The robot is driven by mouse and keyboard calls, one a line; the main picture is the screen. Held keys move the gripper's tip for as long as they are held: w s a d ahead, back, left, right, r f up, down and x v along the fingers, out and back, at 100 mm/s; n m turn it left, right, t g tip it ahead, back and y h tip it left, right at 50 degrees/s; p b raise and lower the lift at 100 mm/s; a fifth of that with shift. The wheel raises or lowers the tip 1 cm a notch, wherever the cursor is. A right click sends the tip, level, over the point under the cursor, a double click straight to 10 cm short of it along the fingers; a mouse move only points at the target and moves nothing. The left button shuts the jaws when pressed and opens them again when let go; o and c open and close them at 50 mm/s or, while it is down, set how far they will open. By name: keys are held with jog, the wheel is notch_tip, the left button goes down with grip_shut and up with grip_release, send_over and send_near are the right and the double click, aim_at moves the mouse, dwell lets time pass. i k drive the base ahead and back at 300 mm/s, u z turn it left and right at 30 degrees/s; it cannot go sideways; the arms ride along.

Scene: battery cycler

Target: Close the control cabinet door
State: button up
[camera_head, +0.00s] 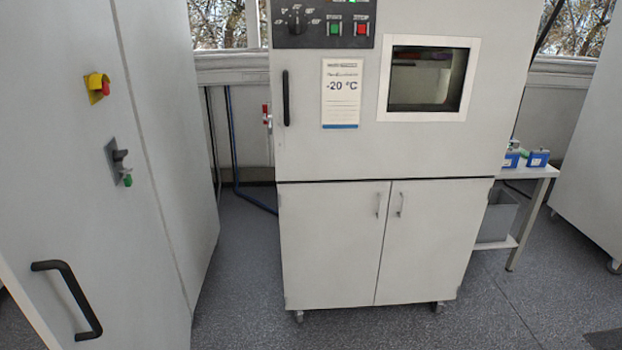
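The control cabinet door (70,190) is the tall light grey panel filling the left of the head view. It bears a black bar handle (68,298) low down, a small grey latch with a green part (119,163) and a red and yellow switch (97,86) above it. A seam runs down its right side, beside another grey cabinet panel (175,130). A pale edge shows at its lower left, with a bit of dark floor beyond. I cannot tell from this view how far the door stands open. My gripper is not in view.
A grey test chamber (335,240) marked -20 °C stands on castors in the middle. A small table (540,172) with blue boxes and a grey bin (497,215) stand to its right. Another grey cabinet (597,150) is at far right. Floor (400,330) in front is clear.

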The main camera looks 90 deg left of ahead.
aim_at(87, 259)
jog(key=u, duration=1)
jog(key=k, duration=0.1)
jog(key=z, duration=2.95)
jog(key=k, duration=1)
jog(key=z, duration=5.85)
